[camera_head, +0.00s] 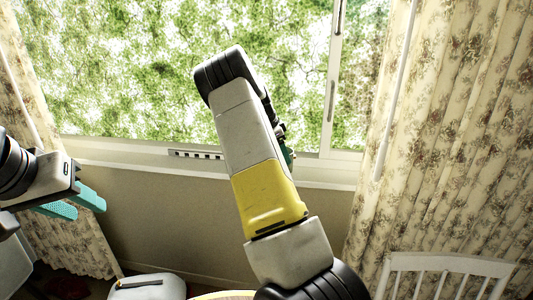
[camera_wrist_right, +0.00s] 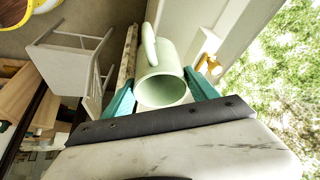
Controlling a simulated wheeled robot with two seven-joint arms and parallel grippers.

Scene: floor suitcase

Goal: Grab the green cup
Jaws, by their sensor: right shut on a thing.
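The pale green cup (camera_wrist_right: 161,78) shows in the right wrist view, its open mouth turned toward the camera and its handle toward the top. My right gripper (camera_wrist_right: 160,84) is shut on it, with one teal finger on each side. In the head view my right arm hides the cup, and only a bit of the teal right gripper (camera_head: 289,155) shows beside the arm, in front of the window. My left gripper (camera_head: 78,202) is at the left edge of the head view, its teal fingers apart and nothing between them.
A window with a sill (camera_head: 120,150) spans the back, between flowered curtains (camera_head: 440,120). A white chair (camera_head: 445,266) stands at the lower right. A grey suitcase-like object (camera_head: 147,289) is at the bottom left. The wall below the sill is bare.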

